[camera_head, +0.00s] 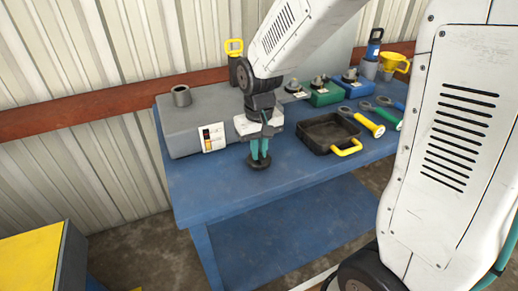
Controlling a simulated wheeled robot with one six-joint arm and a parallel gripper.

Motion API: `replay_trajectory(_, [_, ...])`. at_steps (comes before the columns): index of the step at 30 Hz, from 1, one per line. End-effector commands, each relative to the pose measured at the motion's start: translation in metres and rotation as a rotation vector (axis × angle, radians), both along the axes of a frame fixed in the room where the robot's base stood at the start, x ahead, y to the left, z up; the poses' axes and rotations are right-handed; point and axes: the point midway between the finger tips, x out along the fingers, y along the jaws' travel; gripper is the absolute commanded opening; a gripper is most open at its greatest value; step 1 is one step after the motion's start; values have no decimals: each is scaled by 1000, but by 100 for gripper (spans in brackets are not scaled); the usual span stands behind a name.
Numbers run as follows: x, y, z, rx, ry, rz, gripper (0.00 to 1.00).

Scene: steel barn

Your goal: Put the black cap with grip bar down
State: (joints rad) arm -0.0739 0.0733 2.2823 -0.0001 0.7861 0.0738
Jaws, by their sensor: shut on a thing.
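My gripper (260,149) points straight down over the front part of the blue table (215,196). Its teal fingers are shut on the black cap with grip bar (259,162). The cap is a small dark disc low between the fingertips, at or just above the table top; I cannot tell whether it touches. The fingers hide its grip bar.
A grey box (178,129) with a short pipe (181,95) stands left behind my gripper. A black tray (328,133) with a yellow handle lies close on the right. Several tools, green (325,94) and blue (351,85) boxes stand beyond. The table's front left is clear.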

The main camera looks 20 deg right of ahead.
Motion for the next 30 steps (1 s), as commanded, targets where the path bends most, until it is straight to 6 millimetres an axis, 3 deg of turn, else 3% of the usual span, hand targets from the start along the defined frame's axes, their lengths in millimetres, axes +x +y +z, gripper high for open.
replay_trajectory(3, [0, 0, -3, 0, 1, 0, 0])
replay_trajectory(6, [0, 0, -3, 0, 0, 0, 33])
replay_trajectory(17, [0, 0, 1, 0, -1, 0, 33])
replay_trajectory(20, [1, 0, 13, 0, -4, 0, 33])
replay_trajectory(30, [1, 0, 85, 0, -4, 0, 33])
